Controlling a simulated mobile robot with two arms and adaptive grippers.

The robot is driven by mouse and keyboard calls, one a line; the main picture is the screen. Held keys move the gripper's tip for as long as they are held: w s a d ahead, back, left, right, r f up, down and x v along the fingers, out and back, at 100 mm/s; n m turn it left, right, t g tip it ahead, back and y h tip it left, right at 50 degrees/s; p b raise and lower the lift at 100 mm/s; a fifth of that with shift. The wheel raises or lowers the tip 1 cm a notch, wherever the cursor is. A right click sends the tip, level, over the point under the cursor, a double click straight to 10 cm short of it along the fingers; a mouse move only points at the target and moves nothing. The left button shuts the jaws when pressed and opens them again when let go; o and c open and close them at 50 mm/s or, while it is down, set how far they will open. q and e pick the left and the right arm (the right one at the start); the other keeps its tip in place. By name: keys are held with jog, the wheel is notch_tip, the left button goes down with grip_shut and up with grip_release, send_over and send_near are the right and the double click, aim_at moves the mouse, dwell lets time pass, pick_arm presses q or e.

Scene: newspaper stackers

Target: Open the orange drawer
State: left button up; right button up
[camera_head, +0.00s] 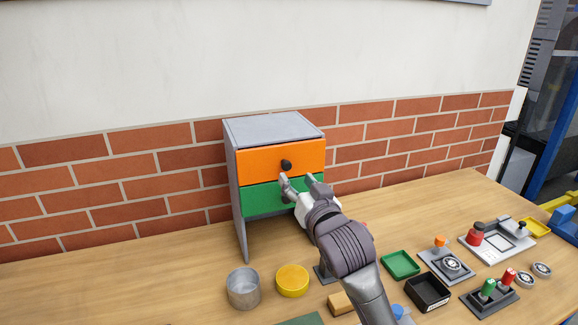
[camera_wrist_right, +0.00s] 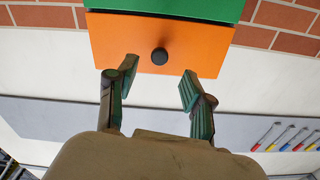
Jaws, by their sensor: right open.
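The orange drawer (camera_head: 262,162) is the upper drawer of a small grey cabinet (camera_head: 272,128) on the table against the brick wall. It looks shut, with a round black knob (camera_head: 287,165) on its front. A green drawer (camera_head: 262,199) sits below it. My right gripper (camera_head: 299,180) is open in front of the cabinet, just below the knob in the head view. In the right wrist view, the knob (camera_wrist_right: 159,57) lies between and beyond the open fingertips (camera_wrist_right: 158,82), apart from them, on the orange front (camera_wrist_right: 205,45). My left gripper is not in view.
A green tray (camera_head: 400,264), a black box (camera_head: 428,292) and several switch panels fill the right side. The table left of the cabinet is clear.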

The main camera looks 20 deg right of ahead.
aim_at(287, 168)
jog(key=w+p, duration=0.1)
jog(key=w, duration=0.4)
jog(key=shift+w, duration=0.1)
jog(key=shift+w+a, duration=0.1)
jog(key=shift+w, duration=0.2)
jog(key=shift+c, duration=0.7)
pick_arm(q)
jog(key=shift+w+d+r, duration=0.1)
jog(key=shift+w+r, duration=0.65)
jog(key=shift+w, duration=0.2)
pick_arm(e)
grip_shut()
